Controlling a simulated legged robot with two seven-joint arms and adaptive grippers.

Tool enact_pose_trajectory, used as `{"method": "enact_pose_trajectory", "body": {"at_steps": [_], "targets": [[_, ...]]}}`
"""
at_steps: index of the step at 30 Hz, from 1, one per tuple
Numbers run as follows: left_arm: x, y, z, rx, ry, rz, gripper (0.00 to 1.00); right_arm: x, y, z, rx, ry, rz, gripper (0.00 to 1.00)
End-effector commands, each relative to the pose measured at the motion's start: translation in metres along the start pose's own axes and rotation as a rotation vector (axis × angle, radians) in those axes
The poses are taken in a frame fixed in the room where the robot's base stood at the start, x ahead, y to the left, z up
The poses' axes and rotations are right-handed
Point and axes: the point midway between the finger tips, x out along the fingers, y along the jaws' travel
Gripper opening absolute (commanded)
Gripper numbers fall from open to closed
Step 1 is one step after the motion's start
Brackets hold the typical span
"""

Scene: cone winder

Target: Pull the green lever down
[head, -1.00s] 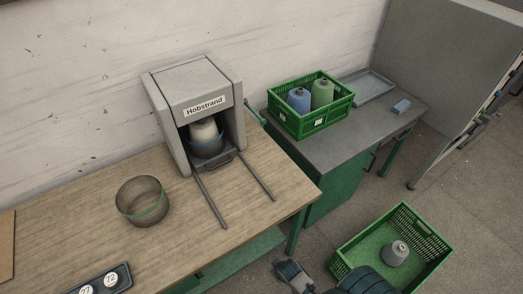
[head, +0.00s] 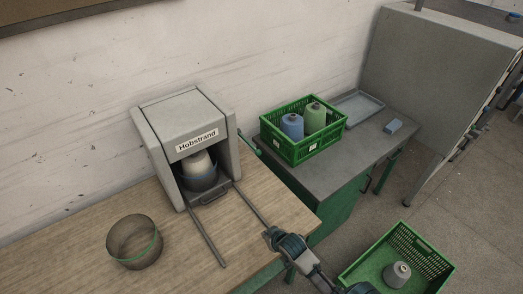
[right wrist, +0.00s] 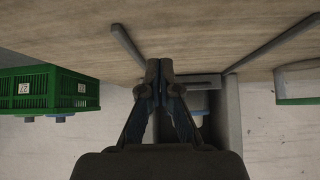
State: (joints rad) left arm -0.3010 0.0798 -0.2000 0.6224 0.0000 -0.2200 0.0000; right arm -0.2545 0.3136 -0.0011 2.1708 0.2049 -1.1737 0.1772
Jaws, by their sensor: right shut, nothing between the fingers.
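The green lever (head: 249,144) sticks out from the right side of the grey winder marked "Hobstrand" (head: 190,120), angled down to the right. My right gripper (head: 271,236) is at the bench's front right edge, below and in front of the lever and apart from it. Its fingers are closed together and empty. The right wrist view also shows the closed fingers (right wrist: 158,70), with the winder (right wrist: 225,115) beyond to the right; I cannot make out the lever there. A white and grey cone (head: 198,170) sits inside the winder. My left gripper is not in view.
Two rails (head: 207,238) run forward from the winder on the wooden bench (head: 75,225). A mesh cylinder (head: 134,242) stands left. A green crate (head: 290,150) with two cones is on the side table (head: 340,168); another crate (head: 365,268) is on the floor.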

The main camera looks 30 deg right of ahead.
Motion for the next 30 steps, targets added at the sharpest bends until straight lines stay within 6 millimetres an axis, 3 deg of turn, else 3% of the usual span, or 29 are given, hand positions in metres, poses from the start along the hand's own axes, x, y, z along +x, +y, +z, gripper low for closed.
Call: {"method": "enact_pose_trajectory", "body": {"at_steps": [5,9,12,15,20,30], "targets": [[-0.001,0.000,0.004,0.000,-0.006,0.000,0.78,-0.002,0.044,-0.096,0.081,0.209,0.006,0.00],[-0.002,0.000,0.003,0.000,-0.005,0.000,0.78,-0.024,0.088,-0.189,0.172,0.416,-0.010,0.00],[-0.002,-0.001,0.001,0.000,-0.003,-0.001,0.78,-0.045,0.112,-0.236,0.224,0.529,-0.026,0.00],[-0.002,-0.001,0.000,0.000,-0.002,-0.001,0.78,-0.063,0.128,-0.267,0.259,0.607,-0.039,0.00],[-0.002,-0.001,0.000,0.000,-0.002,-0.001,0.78,-0.075,0.139,-0.287,0.285,0.658,-0.051,0.00],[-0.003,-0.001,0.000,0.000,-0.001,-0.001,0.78,-0.076,0.137,-0.289,0.284,0.661,-0.051,0.00]]}}
